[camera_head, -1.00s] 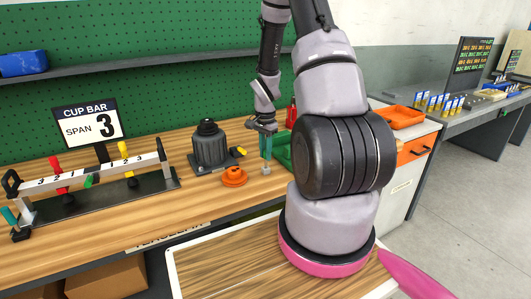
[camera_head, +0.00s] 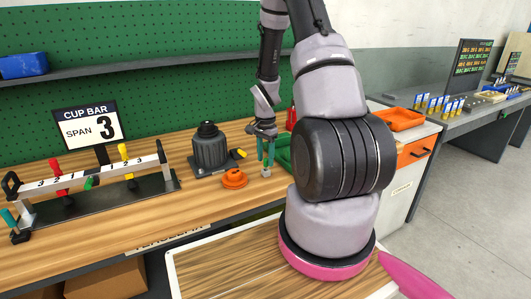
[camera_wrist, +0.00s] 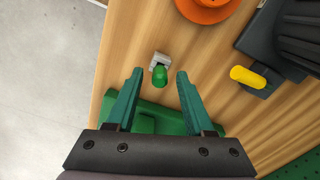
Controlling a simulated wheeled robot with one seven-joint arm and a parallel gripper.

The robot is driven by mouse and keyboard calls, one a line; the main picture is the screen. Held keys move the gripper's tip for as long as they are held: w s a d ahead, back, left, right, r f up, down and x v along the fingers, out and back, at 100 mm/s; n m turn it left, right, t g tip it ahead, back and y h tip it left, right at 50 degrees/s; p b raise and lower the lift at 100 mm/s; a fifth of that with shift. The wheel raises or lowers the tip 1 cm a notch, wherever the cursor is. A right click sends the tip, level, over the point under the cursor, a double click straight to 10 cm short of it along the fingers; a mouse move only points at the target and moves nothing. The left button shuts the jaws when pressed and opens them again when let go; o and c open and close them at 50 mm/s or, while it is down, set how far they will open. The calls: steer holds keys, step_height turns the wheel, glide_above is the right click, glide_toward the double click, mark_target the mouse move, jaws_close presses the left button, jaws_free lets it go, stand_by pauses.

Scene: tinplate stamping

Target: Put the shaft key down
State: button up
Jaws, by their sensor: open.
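The shaft key (camera_wrist: 159,72) has a green rounded top and a grey metal end. It rests on the wooden bench and seems to stand upright. My gripper (camera_wrist: 154,73) is open, with one teal finger on each side of the key and a gap to both. In the head view my gripper (camera_head: 266,164) points down at the bench beside the orange part. The grey end of the key (camera_head: 266,173) shows low between the fingertips there.
An orange round part (camera_head: 234,179) lies just left of my gripper, with a dark motor-like housing (camera_head: 208,150) with a yellow knob behind it. A green tray (camera_head: 284,157) is close on the right. The cup bar stand (camera_head: 120,192) is further left. Bare bench lies in front.

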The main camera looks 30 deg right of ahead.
step_height(320, 180, up, 14)
steer(key=f, duration=0.1)
step_height(320, 180, up, 9)
steer(key=n+t, duration=0.2)
glide_above(265, 158)
steer(key=s+a, duration=0.2)
steer(key=a, duration=0.1)
steer(key=s+a+r+n+t+y, duration=0.1)
steer(key=s+a+r+n, duration=0.3)
steer(key=s+r, duration=0.4)
steer(key=s+a+r+n+t+y, duration=0.1)
steer(key=s+a+r+n+t, duration=0.2)
steer(key=s+a+r, duration=0.3)
steer(key=s+r+t, duration=0.1)
steer(key=s+r, duration=0.2)
steer(key=s, duration=0.1)
steer(key=shift+r+n, duration=0.2)
steer(key=shift+n, duration=0.2)
